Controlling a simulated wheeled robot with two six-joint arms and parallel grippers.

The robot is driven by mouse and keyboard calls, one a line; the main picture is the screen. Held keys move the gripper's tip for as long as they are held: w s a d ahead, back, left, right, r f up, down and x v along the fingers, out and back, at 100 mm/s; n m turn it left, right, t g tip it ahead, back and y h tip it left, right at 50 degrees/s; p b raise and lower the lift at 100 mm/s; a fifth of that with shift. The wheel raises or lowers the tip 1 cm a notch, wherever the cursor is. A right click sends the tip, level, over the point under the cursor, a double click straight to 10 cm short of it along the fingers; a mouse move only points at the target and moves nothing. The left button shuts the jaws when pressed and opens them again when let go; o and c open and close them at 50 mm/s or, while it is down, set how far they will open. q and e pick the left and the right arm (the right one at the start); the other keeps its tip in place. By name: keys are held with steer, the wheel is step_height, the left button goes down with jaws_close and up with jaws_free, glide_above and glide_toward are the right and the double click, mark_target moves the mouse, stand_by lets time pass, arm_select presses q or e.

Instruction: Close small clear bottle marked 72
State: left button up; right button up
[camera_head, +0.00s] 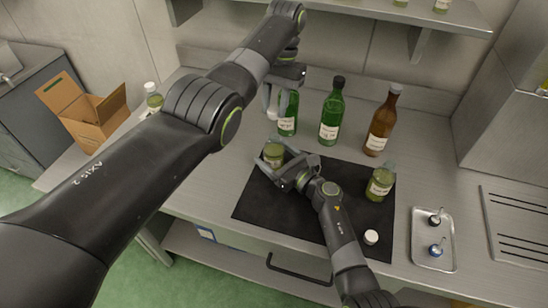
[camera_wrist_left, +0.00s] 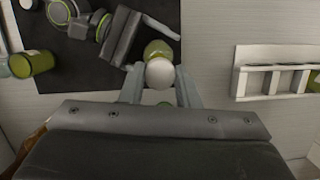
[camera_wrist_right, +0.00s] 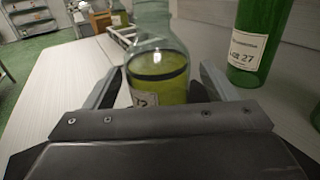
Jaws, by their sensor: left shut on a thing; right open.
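A small clear bottle (camera_wrist_right: 158,75) of yellow-green oil stands between the open fingers of my right gripper (camera_wrist_right: 155,90). Its label is mostly hidden by the gripper and its top is cut off in the right wrist view. In the head view, this bottle (camera_head: 273,155) stands at the mat's back left edge, with my right gripper (camera_head: 276,166) around it. My left gripper (camera_head: 277,104) is higher, in front of a green bottle. In the left wrist view it is shut on a round white cap (camera_wrist_left: 159,73), with the small bottle (camera_wrist_left: 158,48) showing just beyond.
A green bottle (camera_head: 331,115) and a brown bottle (camera_head: 383,122) stand behind the black mat (camera_head: 262,208). Another small clear bottle (camera_head: 380,183) stands on the mat's right, near a loose white cap (camera_head: 371,237). A metal tray (camera_head: 431,259) holds two stoppers.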

steer(key=shift+w+a, duration=0.15)
steer(key=shift+a, duration=0.05)
steer(key=shift+c, duration=0.3)
steer(key=c, duration=1.4)
arm_select(q)
glide_above(273, 136)
steer(key=shift+w+d+f, duration=0.15)
steer(key=shift+w+f, duration=0.05)
steer(key=shift+f, duration=1.05)
steer(key=shift+w+d+f, duration=0.1)
steer(key=shift+w+f, duration=0.05)
steer(key=shift+f, duration=1.1)
steer(key=shift+f, duration=0.85)
steer(key=shift+f, duration=0.1)
